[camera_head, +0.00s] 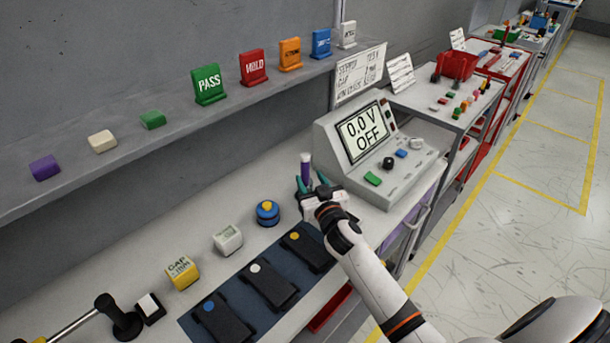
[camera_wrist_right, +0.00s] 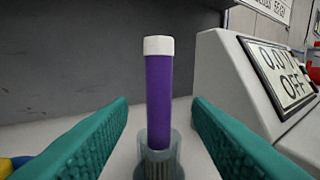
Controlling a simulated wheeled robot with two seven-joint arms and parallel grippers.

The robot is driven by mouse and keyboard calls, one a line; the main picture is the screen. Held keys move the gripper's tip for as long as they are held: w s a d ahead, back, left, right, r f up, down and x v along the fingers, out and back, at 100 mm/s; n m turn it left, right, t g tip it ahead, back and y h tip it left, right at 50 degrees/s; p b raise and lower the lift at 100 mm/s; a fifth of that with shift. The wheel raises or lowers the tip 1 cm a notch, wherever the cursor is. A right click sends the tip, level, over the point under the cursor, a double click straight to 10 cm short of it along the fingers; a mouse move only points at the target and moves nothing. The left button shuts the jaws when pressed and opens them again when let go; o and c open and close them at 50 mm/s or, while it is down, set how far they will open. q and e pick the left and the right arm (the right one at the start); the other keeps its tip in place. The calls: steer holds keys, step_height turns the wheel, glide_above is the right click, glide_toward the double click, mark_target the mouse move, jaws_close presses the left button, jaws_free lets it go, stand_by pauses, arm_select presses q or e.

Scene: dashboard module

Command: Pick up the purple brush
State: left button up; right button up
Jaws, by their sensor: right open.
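The purple brush (camera_wrist_right: 158,95) stands upright in a grey translucent holder (camera_wrist_right: 157,158) in the right wrist view. It has a white top. In the head view the purple brush (camera_head: 306,167) stands on the bench left of the meter box. My right gripper (camera_head: 316,186) is open, its green fingers on either side of the brush, with gaps to it on both sides. In the right wrist view the right gripper (camera_wrist_right: 160,135) points at the brush's lower part and holder. I cannot tell whether the brush lies fully between the fingertips. My left gripper is not in view.
The grey meter box (camera_head: 350,150) reading "0.0 V OFF" stands close to the right. A blue and yellow knob (camera_head: 267,212) is to the left. A dark mat (camera_head: 228,290) with several black devices lies in front. A shelf (camera_head: 130,150) with coloured blocks runs along the wall.

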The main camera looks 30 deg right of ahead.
mark_target(307, 173)
steer(key=w, duration=0.3)
steer(key=shift+w+d+r, duration=0.2)
steer(key=shift+w+r, duration=0.1)
steer(key=shift+w, duration=0.05)
steer(key=shift+w+f, duration=0.1)
steer(key=shift+w, duration=0.3)
steer(key=shift+s, duration=0.1)
steer(key=shift+c, duration=1.3)
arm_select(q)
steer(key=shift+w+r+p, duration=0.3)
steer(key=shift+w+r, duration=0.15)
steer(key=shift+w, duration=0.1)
arm_select(e)
jaws_close()
